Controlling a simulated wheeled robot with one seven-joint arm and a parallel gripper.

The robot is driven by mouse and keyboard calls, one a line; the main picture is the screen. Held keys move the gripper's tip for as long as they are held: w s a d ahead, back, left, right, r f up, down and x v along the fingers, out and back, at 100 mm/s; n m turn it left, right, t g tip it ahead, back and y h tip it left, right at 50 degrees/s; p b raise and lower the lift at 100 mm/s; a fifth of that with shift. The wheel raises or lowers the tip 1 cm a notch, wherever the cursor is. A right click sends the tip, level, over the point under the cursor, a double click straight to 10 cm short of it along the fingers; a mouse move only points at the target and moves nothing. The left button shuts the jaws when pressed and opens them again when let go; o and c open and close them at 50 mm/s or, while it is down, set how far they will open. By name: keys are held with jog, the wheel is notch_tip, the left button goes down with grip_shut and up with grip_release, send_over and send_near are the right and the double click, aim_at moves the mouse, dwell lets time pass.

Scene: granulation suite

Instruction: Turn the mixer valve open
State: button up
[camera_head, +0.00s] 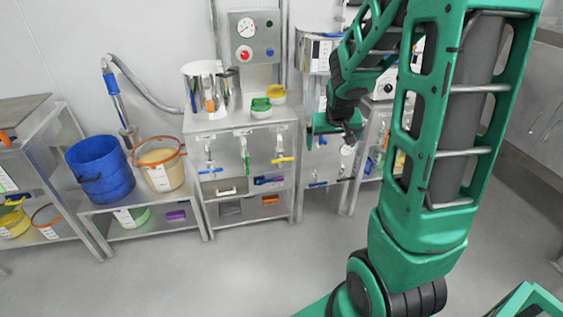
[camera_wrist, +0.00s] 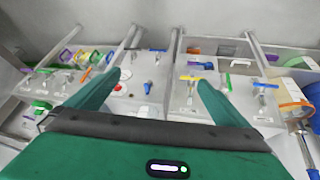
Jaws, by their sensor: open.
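Several small valves with coloured lever handles sit on steel cabinet fronts. In the head view the middle cabinet has a yellow-handled valve (camera_head: 282,160), a valve with a thin upright handle (camera_head: 245,158) and a blue-handled valve (camera_head: 209,170). The labels are too small to read, so I cannot tell which is the mixer valve. My gripper (camera_head: 338,128) is right of these, in front of the neighbouring stand. In the wrist view my gripper (camera_wrist: 159,78) is open and empty, its green fingers apart. The yellow-handled valve (camera_wrist: 190,80) and a blue-handled valve (camera_wrist: 148,86) show beyond it, untouched.
A gauge panel (camera_head: 255,37) stands above the middle cabinet, with a steel pot (camera_head: 205,88) and green and yellow scoops on top. A blue bucket (camera_head: 100,168) and a beige-filled tub (camera_head: 161,165) stand on the left bench. The floor (camera_head: 210,275) in front is clear.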

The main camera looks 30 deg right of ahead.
jog(key=w+d+f+n+t+h, duration=0.1)
jog(key=w+f+t, duration=0.2)
jog(key=w+f, duration=0.6)
jog(key=w+d+f+n+t, duration=0.1)
jog(key=w+f+t, duration=0.3)
jog(key=w, duration=0.8)
jog(key=t, duration=0.3)
send_near(283, 160)
notch_tip(283, 160, up, 4)
jog(key=w+d, duration=0.2)
jog(key=d, duration=0.1)
notch_tip(283, 160, down, 6)
jog(key=s+a+t, duration=0.2)
jog(key=a+t, duration=0.1)
jog(key=x, duration=1)
jog(key=shift+w+d+f, duration=0.2)
jog(key=shift+d+f, duration=0.1)
jog(key=c, duration=0.9)
